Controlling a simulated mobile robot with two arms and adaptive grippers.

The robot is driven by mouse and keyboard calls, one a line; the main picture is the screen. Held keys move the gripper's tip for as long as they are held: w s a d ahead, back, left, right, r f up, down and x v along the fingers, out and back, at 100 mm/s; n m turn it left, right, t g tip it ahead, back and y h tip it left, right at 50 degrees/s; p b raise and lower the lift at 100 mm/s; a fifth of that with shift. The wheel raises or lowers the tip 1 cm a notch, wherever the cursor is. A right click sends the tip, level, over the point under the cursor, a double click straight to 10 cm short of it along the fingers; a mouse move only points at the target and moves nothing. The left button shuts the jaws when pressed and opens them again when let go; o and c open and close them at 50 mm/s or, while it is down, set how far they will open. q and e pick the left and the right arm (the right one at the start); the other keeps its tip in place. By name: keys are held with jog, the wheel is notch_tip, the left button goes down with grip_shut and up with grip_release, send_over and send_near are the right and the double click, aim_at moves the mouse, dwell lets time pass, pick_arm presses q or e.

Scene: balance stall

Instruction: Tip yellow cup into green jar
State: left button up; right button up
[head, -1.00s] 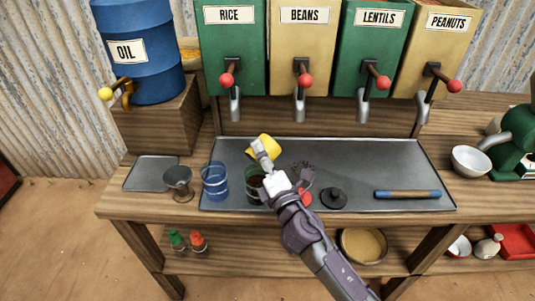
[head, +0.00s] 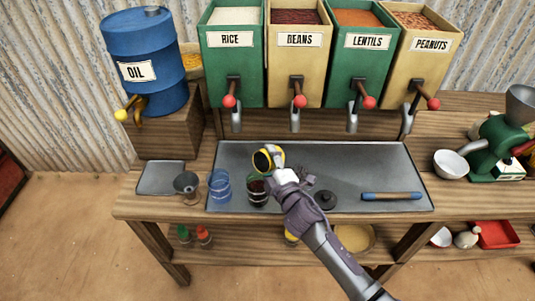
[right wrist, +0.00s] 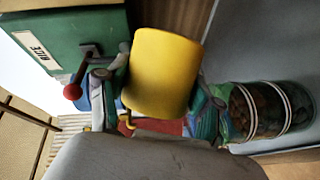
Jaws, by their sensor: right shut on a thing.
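The yellow cup (head: 274,155) is in my right gripper (head: 279,171), above the tray, tilted with its dark mouth facing the front left. In the right wrist view the cup (right wrist: 160,72) sits between the two fingers of my right gripper (right wrist: 158,104). The green jar (head: 257,194) stands on the tray just below and in front of the cup, partly hidden by my gripper. In the right wrist view the jar (right wrist: 271,110) holds brown contents. Cup and jar look apart. I cannot see anything falling from the cup. My left gripper is out of view.
A blue glass (head: 219,187) stands left of the jar on the metal tray (head: 360,165). A grey metal cup (head: 186,185) is further left. A black lid (head: 326,200) and a blue-ended rod (head: 391,196) lie to the right. Dispensers with red-knobbed levers (head: 299,101) overhang the back.

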jog(key=m+g+p, duration=0.1)
jog(key=m+p, duration=0.1)
jog(key=p, duration=0.2)
jog(key=r+m+g+y+p, duration=0.1)
jog(key=m+p, duration=0.2)
jog(key=p, duration=0.2)
jog(key=r+m+g+p, duration=0.1)
jog(key=m+g+p, duration=0.1)
jog(key=p, duration=0.3)
jog(key=shift+w+d, duration=0.3)
jog(key=shift+w, duration=0.05)
jog(key=shift+d+m+g+y, duration=0.1)
jog(key=shift+m+g+y, duration=0.25)
jog(key=shift+m, duration=0.25)
jog(key=shift+w+d+m+g+y+b, duration=0.1)
jog(key=shift+m+g+y+b, duration=0.2)
jog(key=shift+m, duration=0.3)
jog(key=shift+r+b, duration=0.1)
jog(key=shift+b, duration=0.2)
jog(key=shift+m+g+y, duration=0.25)
jog(key=shift+m, duration=0.15)
jog(key=shift+r, duration=0.1)
